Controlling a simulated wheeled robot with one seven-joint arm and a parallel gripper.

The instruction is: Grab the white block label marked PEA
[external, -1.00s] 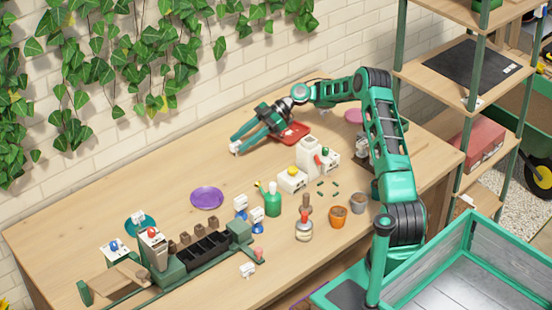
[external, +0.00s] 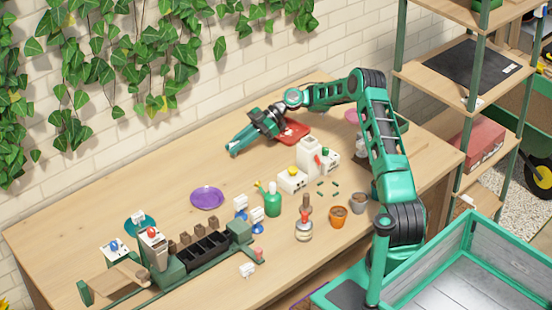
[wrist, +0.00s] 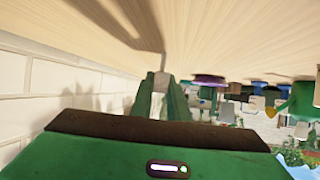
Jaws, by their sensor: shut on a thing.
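My gripper (external: 233,151) is low over the far side of the table, near the brick wall. Its green fingers are closed together and point left and down. In the wrist view a small pale block (wrist: 158,102) sits between the two fingers, and the gripper is shut on it. It looks like the white block label, but no PEA lettering can be read. The fingers hide most of it in the external view. Other small white labels stand elsewhere, one at the front edge (external: 247,270), and their lettering is too small to read.
A red tray (external: 297,131) lies beneath and beside my wrist. A purple saucer (external: 206,198) is in front of the gripper. The table left of the gripper is clear.

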